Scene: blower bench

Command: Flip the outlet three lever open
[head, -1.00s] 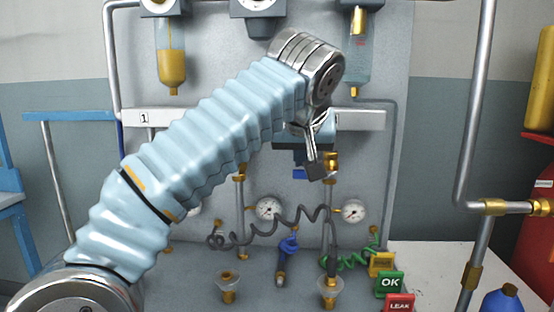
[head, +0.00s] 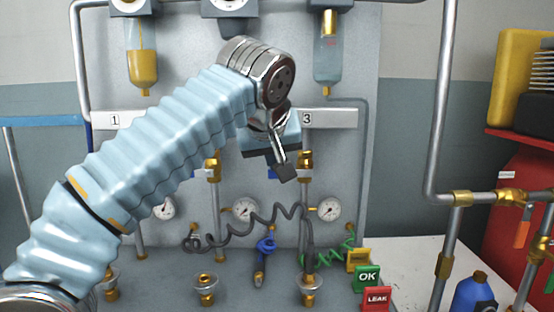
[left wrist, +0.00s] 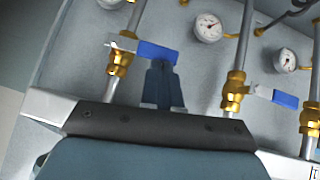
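The outlet three valve is brass (head: 305,160), on a pipe below the label 3 (head: 307,118). The left wrist view shows the panel upside down, with this valve (left wrist: 120,64) at left. Its blue lever (left wrist: 157,52) lies crosswise to the pipe, pointing right in that view. My left gripper (head: 281,172) is just left of the valve in the head view and partly hides the lever. In the wrist view its dark blue fingers (left wrist: 163,72) are together, tips overlapping the lever's edge. Whether they touch it is unclear. My right gripper is not in view.
The outlet two valve (left wrist: 235,92) has its own blue lever (left wrist: 285,98). Gauges (head: 328,208) and a coiled dark hose (head: 250,225) sit below the valves. OK (head: 367,278) and LEAK (head: 377,298) signs stand at lower right. A grey pipe (head: 437,100) rises at right.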

